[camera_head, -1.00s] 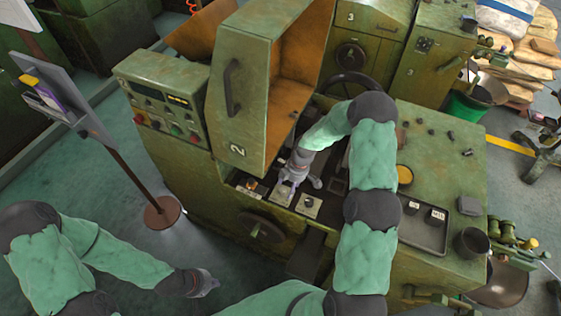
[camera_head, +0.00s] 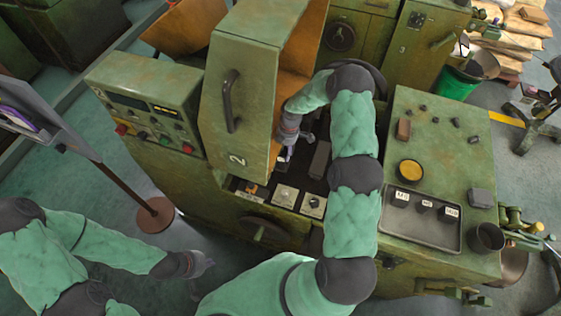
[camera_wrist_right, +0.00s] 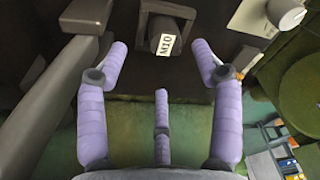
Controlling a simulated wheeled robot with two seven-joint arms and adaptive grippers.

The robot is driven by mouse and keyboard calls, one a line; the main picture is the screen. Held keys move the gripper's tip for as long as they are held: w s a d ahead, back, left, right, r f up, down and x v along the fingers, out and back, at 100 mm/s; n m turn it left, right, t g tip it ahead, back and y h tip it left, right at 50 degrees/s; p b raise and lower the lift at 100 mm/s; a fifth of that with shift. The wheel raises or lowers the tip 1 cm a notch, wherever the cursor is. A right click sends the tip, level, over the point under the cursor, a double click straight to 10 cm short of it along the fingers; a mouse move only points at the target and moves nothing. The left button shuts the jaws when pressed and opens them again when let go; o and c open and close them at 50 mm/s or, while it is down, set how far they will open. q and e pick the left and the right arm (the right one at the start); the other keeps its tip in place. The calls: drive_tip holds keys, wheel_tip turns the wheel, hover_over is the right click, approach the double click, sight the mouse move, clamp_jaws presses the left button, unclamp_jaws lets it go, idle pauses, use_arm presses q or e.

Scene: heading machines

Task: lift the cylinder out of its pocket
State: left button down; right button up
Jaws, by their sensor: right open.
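In the right wrist view a dark, roughly cylindrical piece with a white M10 label (camera_wrist_right: 166,40) sits in a dark holder inside the machine. My right gripper (camera_wrist_right: 162,62) is open, its purple fingers spread to either side below the piece, with nothing between them. I cannot tell how deep the piece sits. In the head view my right gripper (camera_head: 284,156) is inside the machine beside the open door (camera_head: 232,90), and the piece is not clearly visible there. My left gripper (camera_head: 204,265) hangs low over the floor at left, too small to read.
A grey tray (camera_head: 405,232) with several small labelled dark pieces lies on the machine top at right. A yellow-topped cup (camera_head: 410,171) and a dark cup (camera_head: 486,238) stand near it. Knob panels (camera_head: 286,196) line the front edge. A control box (camera_head: 150,105) stands left of the door.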

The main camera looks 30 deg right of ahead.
sight(281, 159)
drive_tip(key=shift+s+a+f, duration=0.1)
drive_tip(key=shift+a+f, duration=0.1)
drive_tip(key=shift+f, duration=0.7)
drive_tip(key=shift+s+a+f, duration=0.1)
drive_tip(key=shift+a+f, duration=0.05)
drive_tip(key=shift+f, duration=0.7)
drive_tip(key=shift+s+a+f, duration=0.1)
drive_tip(key=shift+a+f, duration=0.1)
drive_tip(key=shift+f, duration=0.7)
clamp_jaws()
